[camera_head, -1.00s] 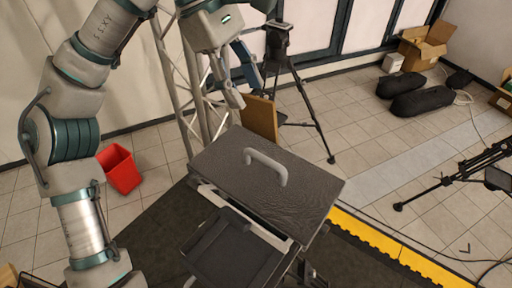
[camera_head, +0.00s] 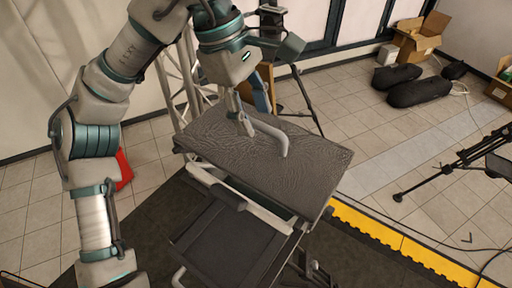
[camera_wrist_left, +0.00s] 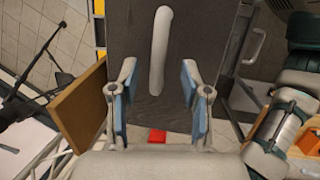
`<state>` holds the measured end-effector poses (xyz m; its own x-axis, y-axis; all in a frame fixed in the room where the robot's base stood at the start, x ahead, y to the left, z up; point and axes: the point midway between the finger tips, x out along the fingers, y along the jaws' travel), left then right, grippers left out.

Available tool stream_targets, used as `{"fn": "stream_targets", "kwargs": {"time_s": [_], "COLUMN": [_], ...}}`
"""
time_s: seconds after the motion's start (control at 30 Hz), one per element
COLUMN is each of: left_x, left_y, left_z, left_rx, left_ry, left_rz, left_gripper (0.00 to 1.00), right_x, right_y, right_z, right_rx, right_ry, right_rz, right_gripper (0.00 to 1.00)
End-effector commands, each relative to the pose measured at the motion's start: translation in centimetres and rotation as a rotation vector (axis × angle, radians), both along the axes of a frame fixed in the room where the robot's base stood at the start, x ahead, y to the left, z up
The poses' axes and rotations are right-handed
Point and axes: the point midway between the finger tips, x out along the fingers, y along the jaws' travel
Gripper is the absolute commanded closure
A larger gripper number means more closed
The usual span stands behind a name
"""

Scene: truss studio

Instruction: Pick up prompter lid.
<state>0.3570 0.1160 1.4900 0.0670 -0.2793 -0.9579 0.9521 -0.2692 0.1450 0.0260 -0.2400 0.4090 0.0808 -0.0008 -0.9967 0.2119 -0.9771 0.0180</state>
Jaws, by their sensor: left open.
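The prompter lid (camera_head: 310,172) is a dark grey textured panel with a pale grey bar handle (camera_head: 271,136), lying on top of the prompter stand. In the left wrist view the lid (camera_wrist_left: 205,35) fills the upper middle, its handle (camera_wrist_left: 160,50) upright in the picture. My left gripper (camera_head: 255,118) is open over the far end of the handle. In the left wrist view its blue-padded fingers (camera_wrist_left: 159,80) are apart, one on each side of the handle's line, with nothing between the pads that I can see gripped. My right gripper is not in view.
A dark tray-like panel (camera_head: 225,245) sits in front of the lid, lower down. A red bin (camera_head: 124,170) is partly behind my left arm. A brown board (camera_wrist_left: 80,108) stands close to the gripper. Black bags (camera_head: 420,92) and a tripod (camera_head: 440,178) are to the right.

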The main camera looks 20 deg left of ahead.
Motion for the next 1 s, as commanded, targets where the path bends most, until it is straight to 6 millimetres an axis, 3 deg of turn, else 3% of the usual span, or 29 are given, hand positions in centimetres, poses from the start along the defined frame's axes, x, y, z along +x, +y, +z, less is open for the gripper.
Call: {"fn": "stream_targets", "kwargs": {"time_s": [0.03, 0.2, 0.47, 0.67, 1.0], "left_x": [0.1, 0.3, 0.1, 0.2, 0.3], "left_y": [0.0, -0.8, -0.6, -0.3, -0.3], "left_z": [-1.6, -3.4, -3.6, -3.6, -3.7], "left_rx": [0.002, 0.004, 0.000, -0.003, 0.001], "left_ry": [0.005, 0.003, 0.001, 0.002, 0.003], "left_rz": [-0.002, -0.001, 0.000, 0.000, 0.003], "left_gripper": [0.53, 0.53, 0.53, 0.98, 1.00], "right_x": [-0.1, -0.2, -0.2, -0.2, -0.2], "right_y": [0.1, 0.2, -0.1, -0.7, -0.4], "right_z": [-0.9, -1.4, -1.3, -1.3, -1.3], "right_rx": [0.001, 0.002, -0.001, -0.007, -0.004], "right_ry": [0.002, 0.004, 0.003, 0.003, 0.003], "right_rz": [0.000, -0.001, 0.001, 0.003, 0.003], "right_gripper": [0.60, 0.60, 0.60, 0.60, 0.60]}}
